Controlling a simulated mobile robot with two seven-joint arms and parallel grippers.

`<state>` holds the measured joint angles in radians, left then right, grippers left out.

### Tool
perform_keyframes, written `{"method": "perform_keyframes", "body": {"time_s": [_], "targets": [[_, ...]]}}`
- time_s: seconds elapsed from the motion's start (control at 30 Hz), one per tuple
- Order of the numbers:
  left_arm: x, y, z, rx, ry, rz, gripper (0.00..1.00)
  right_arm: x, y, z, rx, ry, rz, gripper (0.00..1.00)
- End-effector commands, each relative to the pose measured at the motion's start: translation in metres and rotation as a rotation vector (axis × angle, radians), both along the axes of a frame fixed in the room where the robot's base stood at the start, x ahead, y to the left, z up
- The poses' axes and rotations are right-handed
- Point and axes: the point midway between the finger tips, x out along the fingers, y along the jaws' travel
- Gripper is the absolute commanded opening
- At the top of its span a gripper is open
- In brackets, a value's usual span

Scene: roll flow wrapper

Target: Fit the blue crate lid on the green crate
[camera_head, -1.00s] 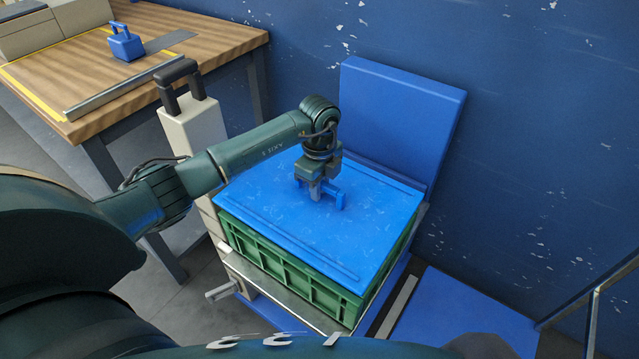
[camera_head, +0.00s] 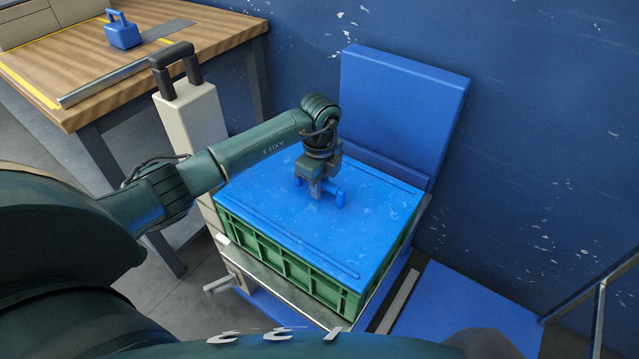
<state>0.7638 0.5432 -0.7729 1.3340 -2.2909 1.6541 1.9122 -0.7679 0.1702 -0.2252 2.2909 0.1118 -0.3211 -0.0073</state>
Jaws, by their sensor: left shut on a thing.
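The blue crate lid (camera_head: 290,225) lies flat over the top of the green crate (camera_head: 290,264). Its edges line up closely with the crate's rim; I cannot tell whether it is fully seated. My left gripper (camera_head: 319,192) points down at the middle of the lid and is shut on the lid's blue handle. The green crate stands on a metal-topped stand, its ribbed front and right sides showing below the lid. My right gripper is not in view.
A blue upright panel (camera_head: 402,105) stands behind the crate against the blue wall. A pale post with a dark handle (camera_head: 192,118) stands left of the crate. A wooden table (camera_head: 90,70) at upper left holds a blue weight-like block (camera_head: 123,34). A metal frame (camera_head: 600,305) is at lower right.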

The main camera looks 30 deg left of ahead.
Motion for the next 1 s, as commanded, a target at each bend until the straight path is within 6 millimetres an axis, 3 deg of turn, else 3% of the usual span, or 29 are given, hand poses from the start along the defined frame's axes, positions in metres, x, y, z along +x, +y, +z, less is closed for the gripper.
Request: {"method": "perform_keyframes", "body": {"time_s": [1.0], "targets": [[0.0004, -0.0006, 0.0018, 0.000, -0.002, 0.000, 0.00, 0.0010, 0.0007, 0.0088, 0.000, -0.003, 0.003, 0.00]]}}
